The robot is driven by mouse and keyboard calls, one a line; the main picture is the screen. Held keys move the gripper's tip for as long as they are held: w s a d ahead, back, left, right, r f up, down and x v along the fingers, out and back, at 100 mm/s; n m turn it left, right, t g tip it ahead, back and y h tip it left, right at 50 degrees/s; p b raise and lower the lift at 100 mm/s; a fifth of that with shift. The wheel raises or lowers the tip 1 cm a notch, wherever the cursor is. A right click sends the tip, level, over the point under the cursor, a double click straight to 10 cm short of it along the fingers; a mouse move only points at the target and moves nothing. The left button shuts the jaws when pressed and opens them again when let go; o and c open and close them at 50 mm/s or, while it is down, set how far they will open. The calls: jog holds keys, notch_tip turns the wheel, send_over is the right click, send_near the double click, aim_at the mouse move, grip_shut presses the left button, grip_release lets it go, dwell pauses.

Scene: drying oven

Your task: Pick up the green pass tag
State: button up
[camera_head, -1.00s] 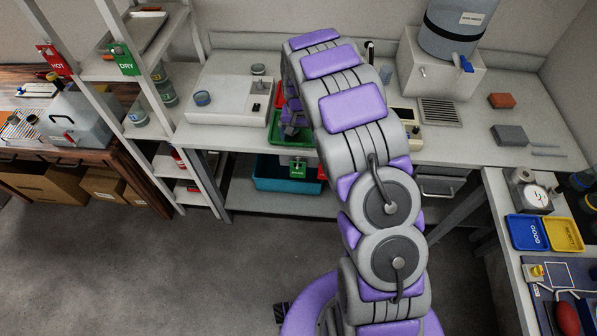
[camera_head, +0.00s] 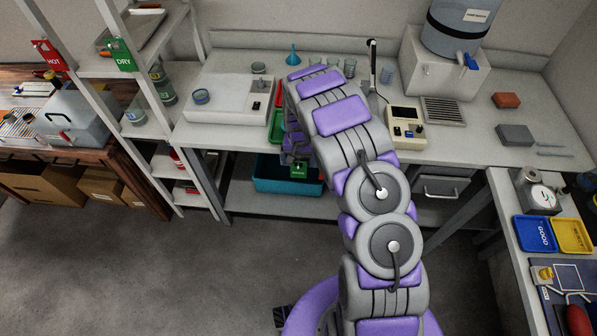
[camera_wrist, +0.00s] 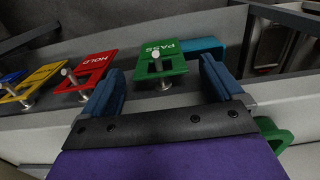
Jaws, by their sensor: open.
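The green pass tag (camera_wrist: 160,60) hangs on a metal peg at the edge of the bench, its PASS lettering upside down in the wrist view. It also shows in the head view (camera_head: 299,171), just below my gripper (camera_head: 296,152). In the wrist view my gripper (camera_wrist: 161,68) is open. Its two blue fingers stand to the left and right of the green tag, with nothing clasped between them. I cannot tell how far the tag is beyond the fingertips.
A red HOLD tag (camera_wrist: 90,70) hangs close to the left of my left finger, then a yellow tag (camera_wrist: 38,78) and a blue tag (camera_wrist: 12,77). A green tray (camera_head: 275,128) lies on the bench beside my arm. A teal bin (camera_head: 270,178) sits on the shelf below.

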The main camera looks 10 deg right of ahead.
jog(key=shift+c, duration=0.3)
jog(key=c, duration=1.3)
jog(key=shift+s+a+r+p, duration=0.1)
jog(key=shift+r+p, duration=0.25)
jog(key=shift+r, duration=0.45)
jog(key=s+a+p, duration=0.1)
jog(key=s+a, duration=0.1)
jog(key=s, duration=0.6)
jog(key=s+a+p, duration=0.1)
jog(key=s+a, duration=0.2)
jog(key=s, duration=0.6)
jog(key=shift+a+p, duration=0.25)
jog(key=shift+p, duration=0.1)
